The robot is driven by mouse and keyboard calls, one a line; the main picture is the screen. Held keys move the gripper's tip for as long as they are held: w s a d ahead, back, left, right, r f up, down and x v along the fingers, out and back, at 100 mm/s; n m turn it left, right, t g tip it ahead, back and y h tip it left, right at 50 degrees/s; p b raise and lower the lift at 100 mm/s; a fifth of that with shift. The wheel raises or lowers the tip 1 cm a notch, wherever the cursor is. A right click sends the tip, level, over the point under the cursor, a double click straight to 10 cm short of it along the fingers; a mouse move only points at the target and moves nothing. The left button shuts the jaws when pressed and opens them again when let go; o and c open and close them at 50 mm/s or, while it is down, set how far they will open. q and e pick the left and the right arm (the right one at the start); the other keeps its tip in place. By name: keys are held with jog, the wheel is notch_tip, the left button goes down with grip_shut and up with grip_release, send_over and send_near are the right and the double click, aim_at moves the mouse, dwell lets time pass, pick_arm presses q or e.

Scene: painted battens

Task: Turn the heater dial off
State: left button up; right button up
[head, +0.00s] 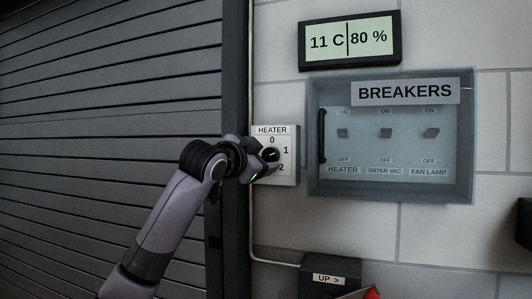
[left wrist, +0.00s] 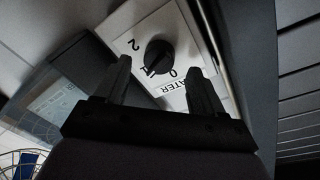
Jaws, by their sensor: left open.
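The heater dial is a round black knob (left wrist: 160,57) on a white plate marked 0, 1 and 2. In the left wrist view its pale pointer line appears to aim near the 1. In the head view the plate (head: 289,172) is on the wall right of the shutter, and the dial (head: 271,154) is partly covered by my gripper. My left gripper (head: 266,168) is at the plate, open. In the left wrist view its two fingers (left wrist: 158,75) stand apart with the knob beyond and between them; whether they touch it I cannot tell. My right gripper is out of view.
A breaker box (head: 466,190) with a clear cover and black handle is right of the plate. A display (head: 396,40) reads 11 C, 80 %. A dark box marked UP (head: 345,264) is below. A slatted shutter (head: 90,100) fills the left.

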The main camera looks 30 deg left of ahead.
aim_at(267, 157)
pick_arm(q)
jog(key=shift+w+a+p, duration=0.2)
jog(key=shift+w+p, duration=0.2)
jog(key=shift+w, duration=1.15)
jog(key=c, duration=1.1)
jog(key=shift+o, duration=0.2)
jog(key=shift+n, duration=0.3)
jog(key=n, duration=0.3)
jog(key=shift+f, duration=0.15)
jog(key=n, duration=0.4)
jog(key=shift+d+t, duration=0.1)
jog(key=shift+t, duration=0.3)
jog(key=n+y, duration=0.1)
jog(key=n, duration=0.6)
jog(key=shift+n, duration=0.3)
